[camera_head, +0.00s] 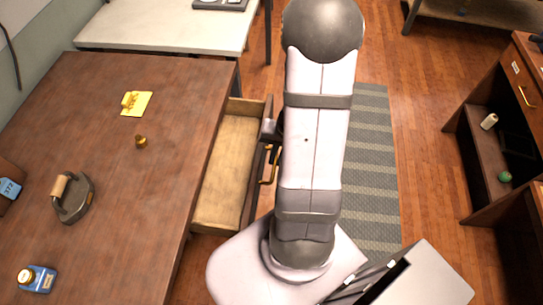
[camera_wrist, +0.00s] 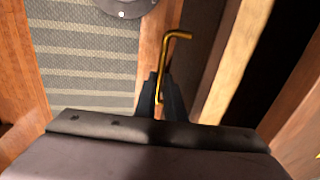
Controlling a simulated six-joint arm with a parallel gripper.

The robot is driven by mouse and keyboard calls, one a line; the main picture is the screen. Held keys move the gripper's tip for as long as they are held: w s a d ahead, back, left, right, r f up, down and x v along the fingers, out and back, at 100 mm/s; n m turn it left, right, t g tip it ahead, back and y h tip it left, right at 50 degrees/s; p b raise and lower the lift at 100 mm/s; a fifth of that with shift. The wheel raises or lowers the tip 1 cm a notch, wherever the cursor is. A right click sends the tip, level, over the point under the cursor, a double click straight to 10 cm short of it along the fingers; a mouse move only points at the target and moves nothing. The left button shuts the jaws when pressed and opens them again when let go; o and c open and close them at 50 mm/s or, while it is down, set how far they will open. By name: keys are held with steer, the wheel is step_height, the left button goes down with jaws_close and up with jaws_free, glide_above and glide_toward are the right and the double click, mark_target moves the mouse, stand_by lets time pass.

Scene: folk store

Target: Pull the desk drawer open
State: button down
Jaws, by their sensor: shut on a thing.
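The desk drawer (camera_head: 226,170) stands pulled out from the right side of the brown wooden desk (camera_head: 140,170), with its bare inside showing. Its brass handle (camera_head: 270,165) is on the drawer's front, partly behind my arm. In the wrist view the handle (camera_wrist: 178,55) runs down between the dark fingers of my gripper (camera_wrist: 160,92). My gripper is shut on the handle. In the head view my arm hides most of the gripper.
A striped rug (camera_head: 370,170) lies on the floor right of my arm. A shelf unit (camera_head: 485,160) stands at the far right.

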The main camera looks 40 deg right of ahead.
steer(key=s+d+b, duration=0.1)
steer(key=s+d, duration=0.7)
steer(key=shift+d, duration=0.2)
steer(key=shift+s, duration=0.1)
steer(key=c, duration=1.8)
jaws_free()
steer(key=shift+a, duration=0.1)
steer(key=shift+c, duration=0.2)
steer(key=shift+r, duration=0.15)
step_height(320, 180, up, 7)
steer(key=s+d, duration=0.1)
steer(key=w+a+r+n+p, duration=0.1)
steer(key=a+r+n, duration=0.1)
steer(key=a, duration=0.6)
steer(key=w+a+r+n+g+h+p, duration=0.1)
steer(key=a+n, duration=0.3)
steer(key=a, duration=0.4)
steer(key=w+a+r+n+p, duration=0.2)
steer(key=w+a+r+p, duration=0.1)
steer(key=a, duration=0.5)
steer(key=shift+w+a+r+n+g+h, duration=0.15)
steer(key=shift+r+n+g+h, duration=0.15)
steer(key=shift+r+n, duration=0.15)
